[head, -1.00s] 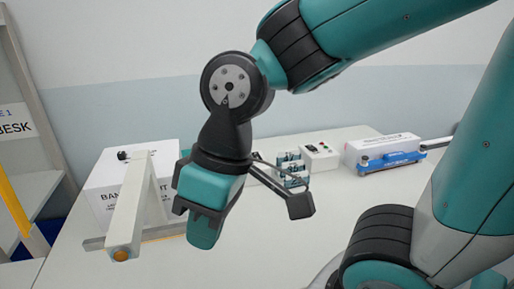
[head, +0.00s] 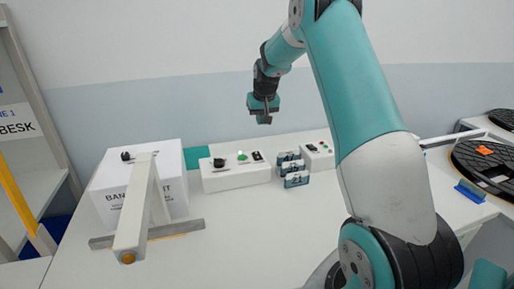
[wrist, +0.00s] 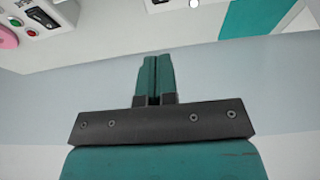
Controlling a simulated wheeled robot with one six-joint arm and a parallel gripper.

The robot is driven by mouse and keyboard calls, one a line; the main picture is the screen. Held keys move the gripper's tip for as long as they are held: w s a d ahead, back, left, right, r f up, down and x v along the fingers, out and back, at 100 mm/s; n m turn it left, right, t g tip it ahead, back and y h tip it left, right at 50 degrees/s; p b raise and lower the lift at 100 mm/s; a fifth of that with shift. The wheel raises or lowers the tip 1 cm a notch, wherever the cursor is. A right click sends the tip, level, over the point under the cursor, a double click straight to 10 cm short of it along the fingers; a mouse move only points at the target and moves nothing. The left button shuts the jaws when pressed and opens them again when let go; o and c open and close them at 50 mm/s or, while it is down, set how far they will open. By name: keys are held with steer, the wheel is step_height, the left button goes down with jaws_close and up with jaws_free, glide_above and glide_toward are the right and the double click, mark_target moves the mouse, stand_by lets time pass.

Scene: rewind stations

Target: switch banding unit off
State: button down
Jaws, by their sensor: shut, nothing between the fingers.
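The banding unit (head: 172,172) is a white box with partly hidden lettering on its front, at the left of the bench in the head view. A small black knob (head: 125,156) sits on its top; I cannot tell its setting. A pale slanted post stands in front and hides part of the box. My gripper (head: 264,119) is in the air near the wall, to the right of the banding unit and above the control boxes. In the wrist view its fingers (wrist: 153,65) are together with nothing between them. The banding unit is not identifiable there.
A white control box (head: 235,177) with a black knob and green button stands mid-bench. Several numbered blocks (head: 293,170) and a smaller control box (head: 319,154) are beside it. A black reel (head: 488,165) lies at right.

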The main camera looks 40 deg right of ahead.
mark_target(256, 152)
steer(key=shift+f, duration=0.1)
steer(key=p+x, duration=0.2)
steer(key=x, duration=0.4)
steer(key=p+x, duration=0.2)
steer(key=x, duration=0.5)
steer(key=shift+s+a+f, duration=0.15)
steer(key=shift+f, duration=0.35)
